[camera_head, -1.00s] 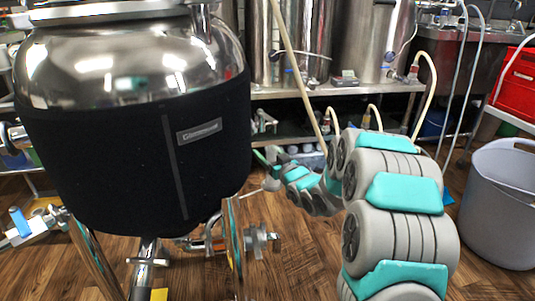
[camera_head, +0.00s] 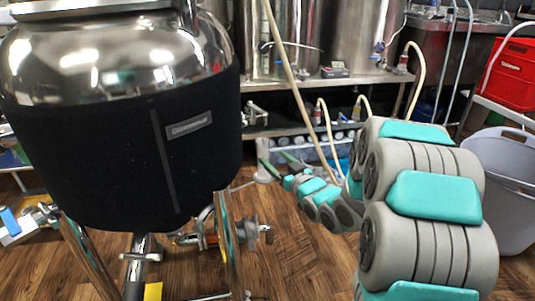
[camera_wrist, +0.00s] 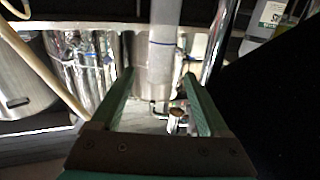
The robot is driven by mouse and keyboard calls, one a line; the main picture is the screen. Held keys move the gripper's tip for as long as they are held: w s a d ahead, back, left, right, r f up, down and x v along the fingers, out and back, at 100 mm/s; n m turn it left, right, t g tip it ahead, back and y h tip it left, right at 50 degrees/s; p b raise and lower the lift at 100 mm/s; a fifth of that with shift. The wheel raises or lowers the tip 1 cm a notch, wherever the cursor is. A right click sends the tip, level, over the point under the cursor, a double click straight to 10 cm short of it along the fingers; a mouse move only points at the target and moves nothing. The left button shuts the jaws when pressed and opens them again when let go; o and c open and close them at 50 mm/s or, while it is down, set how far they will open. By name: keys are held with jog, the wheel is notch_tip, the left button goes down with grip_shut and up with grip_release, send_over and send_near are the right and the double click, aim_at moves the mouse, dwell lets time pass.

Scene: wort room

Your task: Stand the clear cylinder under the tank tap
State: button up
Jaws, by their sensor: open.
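In the wrist view, a pale, see-through upright tube with a blue line, apparently the clear cylinder (camera_wrist: 164,62), shows between the spread fingers of my gripper (camera_wrist: 158,82). I cannot tell whether it touches them. In the head view my gripper (camera_head: 278,163) is open, right of the black-jacketed tank (camera_head: 115,160) and pointing away; I cannot make out the cylinder there. The tank has a shiny steel dome. A metal fitting with a handle (camera_head: 262,231), possibly the tap, shows low at its right side. Small metal fittings (camera_wrist: 178,118) also show between the fingers in the wrist view.
Steel vessels (camera_head: 365,35) stand on a metal bench (camera_head: 340,82) behind my gripper. A pale hose (camera_head: 292,78) slants down toward my arm. A grey bin (camera_head: 510,190) and a red crate (camera_head: 512,75) are at the right. Wooden floor (camera_head: 310,265) is clear in front.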

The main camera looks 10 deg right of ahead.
jog(key=shift+v, duration=0.75)
jog(key=shift+a, duration=0.1)
jog(key=s+d+f+m+g+h, duration=0.1)
jog(key=s+d+f+g+h, duration=0.25)
jog(key=s, duration=0.55)
jog(key=s+d+f+m+g+h, duration=0.1)
jog(key=s+f+m+g+h, duration=0.1)
jog(key=s+g+h, duration=0.4)
jog(key=s+a+g+y, duration=0.1)
jog(key=s+a+g, duration=0.2)
jog(key=s, duration=0.7)
jog(key=s+a+r+g+y, duration=0.1)
jog(key=s+a+g, duration=0.1)
jog(key=s, duration=0.8)
jog(key=s+a+r+g+y, duration=0.1)
jog(key=s+a+g+y, duration=0.1)
jog(key=s, duration=0.8)
jog(key=shift+s+a+m+g, duration=0.35)
jog(key=shift+a+g, duration=0.5)
jog(key=shift+g, duration=0.4)
